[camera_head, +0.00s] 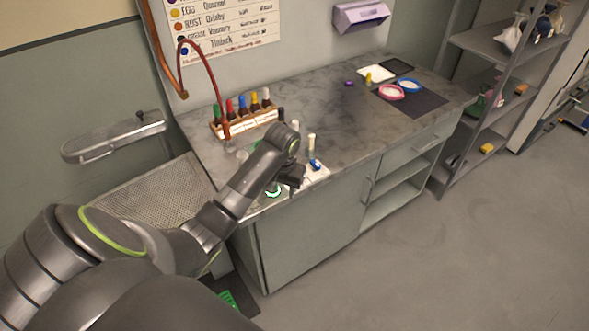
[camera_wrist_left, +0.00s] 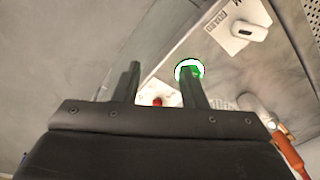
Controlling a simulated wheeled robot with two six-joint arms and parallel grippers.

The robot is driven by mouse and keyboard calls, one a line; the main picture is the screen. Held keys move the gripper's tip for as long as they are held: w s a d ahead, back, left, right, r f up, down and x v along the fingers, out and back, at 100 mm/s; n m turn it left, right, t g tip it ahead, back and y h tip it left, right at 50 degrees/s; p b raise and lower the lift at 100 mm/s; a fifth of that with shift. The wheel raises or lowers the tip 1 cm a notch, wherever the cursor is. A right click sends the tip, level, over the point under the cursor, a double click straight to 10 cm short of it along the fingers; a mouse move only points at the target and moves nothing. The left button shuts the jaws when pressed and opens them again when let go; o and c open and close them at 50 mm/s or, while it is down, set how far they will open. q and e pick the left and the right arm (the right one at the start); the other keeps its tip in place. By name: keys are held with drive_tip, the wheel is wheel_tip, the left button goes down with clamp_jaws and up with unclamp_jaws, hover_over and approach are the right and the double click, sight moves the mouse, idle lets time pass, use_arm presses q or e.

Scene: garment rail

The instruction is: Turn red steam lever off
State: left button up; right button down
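A small red part (camera_wrist_left: 157,101) shows between my left fingers in the left wrist view. It may be the red steam lever, but most of it is hidden and I cannot tell its position. My left gripper (camera_head: 292,180) is over the front left edge of the counter in the head view. In the left wrist view its fingers (camera_wrist_left: 162,72) stand apart, with a gap between them; I cannot tell whether they touch the red part. A round green and white thing (camera_head: 273,191) lies just beside the gripper, and it also shows behind one finger (camera_wrist_left: 188,68). My right gripper is not in view.
The grey counter (camera_head: 330,105) carries a rack of coloured bottles (camera_head: 245,122) and pink (camera_head: 391,92) and blue (camera_head: 409,85) dishes. A reddish pipe (camera_head: 213,80) curves down at the back left. A perforated tray (camera_head: 150,197) is left. The floor at right is clear.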

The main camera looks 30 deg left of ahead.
use_arm(q)
drive_tip(key=w+a+r+n, duration=0.2)
drive_tip(key=w+a+r, duration=0.1)
drive_tip(key=w+r, duration=0.9)
drive_tip(key=shift+g+h, duration=0.4)
drive_tip(key=f, duration=0.5)
drive_tip(key=s+f+p, duration=0.1)
drive_tip(key=f, duration=0.4)
drive_tip(key=s+f, duration=0.1)
drive_tip(key=f, duration=0.4)
drive_tip(key=shift+f, duration=0.1)
drive_tip(key=shift+p, duration=0.3)
clamp_jaws()
